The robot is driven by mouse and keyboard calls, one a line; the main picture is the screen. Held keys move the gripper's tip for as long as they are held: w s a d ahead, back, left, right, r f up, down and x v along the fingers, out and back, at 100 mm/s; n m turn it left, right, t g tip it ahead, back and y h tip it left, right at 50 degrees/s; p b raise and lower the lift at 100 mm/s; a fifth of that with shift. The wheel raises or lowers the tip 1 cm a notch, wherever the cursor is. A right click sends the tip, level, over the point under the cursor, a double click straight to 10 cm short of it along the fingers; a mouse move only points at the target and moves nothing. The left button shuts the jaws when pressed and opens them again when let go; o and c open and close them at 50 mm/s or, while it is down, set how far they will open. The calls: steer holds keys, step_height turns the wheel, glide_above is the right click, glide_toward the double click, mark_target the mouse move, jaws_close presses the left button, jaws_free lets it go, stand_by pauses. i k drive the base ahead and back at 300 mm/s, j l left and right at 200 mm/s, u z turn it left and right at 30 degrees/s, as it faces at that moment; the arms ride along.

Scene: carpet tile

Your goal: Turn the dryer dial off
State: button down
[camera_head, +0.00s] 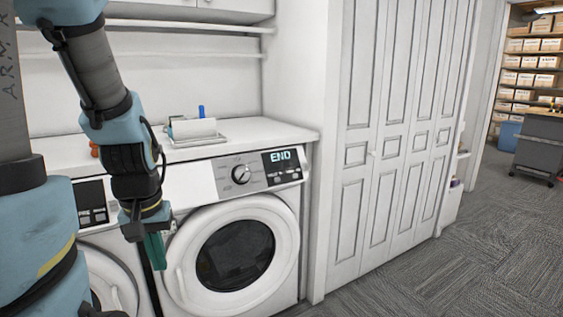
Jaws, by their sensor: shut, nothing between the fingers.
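The dryer (186,186) is a white front-loader with a round dark glass door that looks closed. Its dial (241,174) is a round silver knob on the grey control panel. The display (282,156) right of the dial reads "END". My gripper (156,252) points down in front of the left edge of the dryer, left of and below the dial, not touching it. Its green fingers are shut with nothing between them. The dial is in plain view; its pointer mark is too small to read.
A second machine (92,203) stands at left, partly hidden by my arm. A counter (240,137) above holds a white item (192,128) on a tray and a blue object (201,111). Folding closet doors (385,150) stand right of the dryer. Carpet (470,260) at right is clear.

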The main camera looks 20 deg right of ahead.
mark_target(242, 174)
steer(key=i+j+z, duration=0.3)
steer(key=i+j, duration=0.15)
steer(key=j, duration=0.3)
steer(key=i+j+z, duration=0.2)
steer(key=j, duration=0.2)
